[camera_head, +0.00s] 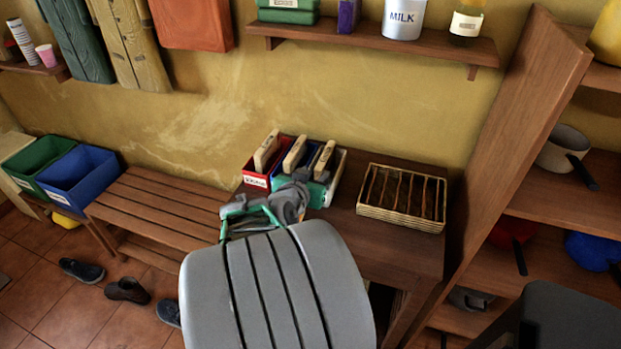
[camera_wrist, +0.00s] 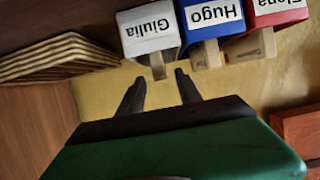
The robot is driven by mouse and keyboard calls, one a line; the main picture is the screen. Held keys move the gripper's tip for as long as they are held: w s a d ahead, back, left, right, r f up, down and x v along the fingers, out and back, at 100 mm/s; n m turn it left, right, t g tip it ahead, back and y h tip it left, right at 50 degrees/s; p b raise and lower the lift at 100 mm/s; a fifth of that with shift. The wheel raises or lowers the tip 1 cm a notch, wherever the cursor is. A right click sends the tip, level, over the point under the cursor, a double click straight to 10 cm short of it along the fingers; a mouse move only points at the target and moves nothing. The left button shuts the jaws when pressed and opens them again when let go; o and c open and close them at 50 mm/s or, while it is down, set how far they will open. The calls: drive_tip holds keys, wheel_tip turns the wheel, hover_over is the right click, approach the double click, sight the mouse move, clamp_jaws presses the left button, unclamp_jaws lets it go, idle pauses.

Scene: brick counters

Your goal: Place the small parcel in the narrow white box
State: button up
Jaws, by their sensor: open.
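The narrow white box (camera_wrist: 150,36), labelled "Giulia", stands at the end of a row of narrow boxes and appears upside down in the wrist view. A beige block (camera_wrist: 157,68) sticks out of it; I cannot tell whether this is the small parcel. It also shows in the head view (camera_head: 324,160). My gripper (camera_wrist: 160,84) is open, its two dark fingers apart on either side of the block's end in the picture. I cannot tell whether they touch it. In the head view my gripper (camera_head: 308,188) is over the front of the boxes, and its fingers are hidden.
A blue box (camera_wrist: 212,22) labelled "Hugo" and a red box (camera_wrist: 275,15) stand beside the white one, each with a beige block. A wicker divided tray (camera_head: 402,219) sits right on the table. A slatted bench (camera_head: 160,205) is left. A shelf (camera_head: 400,40) hangs above.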

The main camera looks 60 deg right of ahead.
drive_tip(key=w+a+y, duration=0.1)
drive_tip(key=w+a, duration=0.1)
drive_tip(key=a, duration=0.1)
drive_tip(key=w+a+f+n+t+y, duration=0.1)
drive_tip(key=a, duration=0.2)
drive_tip(key=w+a+n+y, duration=0.1)
drive_tip(key=w+a, duration=0.1)
drive_tip(key=a, duration=0.1)
drive_tip(key=shift+w+a+f+t, duration=0.1)
drive_tip(key=shift+w+f+t, duration=0.05)
drive_tip(key=shift+w+t, duration=0.15)
drive_tip(key=w+a+f+n+y, duration=0.1)
drive_tip(key=w+a+n+y, duration=0.15)
drive_tip(key=a, duration=0.55)
drive_tip(key=w+a+f+n+y, duration=0.1)
drive_tip(key=w+a+n+y, duration=0.2)
drive_tip(key=a, duration=0.5)
drive_tip(key=w+a+f+n+y, duration=0.1)
drive_tip(key=w+a+n+y, duration=0.15)
drive_tip(key=a+n, duration=0.4)
drive_tip(key=s+a+n+g+y, duration=0.1)
drive_tip(key=s+a, duration=0.3)
drive_tip(key=a, duration=0.6)
drive_tip(key=shift+s+r+n+g+y, duration=0.25)
drive_tip(key=shift+r+n+g+y, duration=0.05)
drive_tip(key=shift+n+y, duration=0.5)
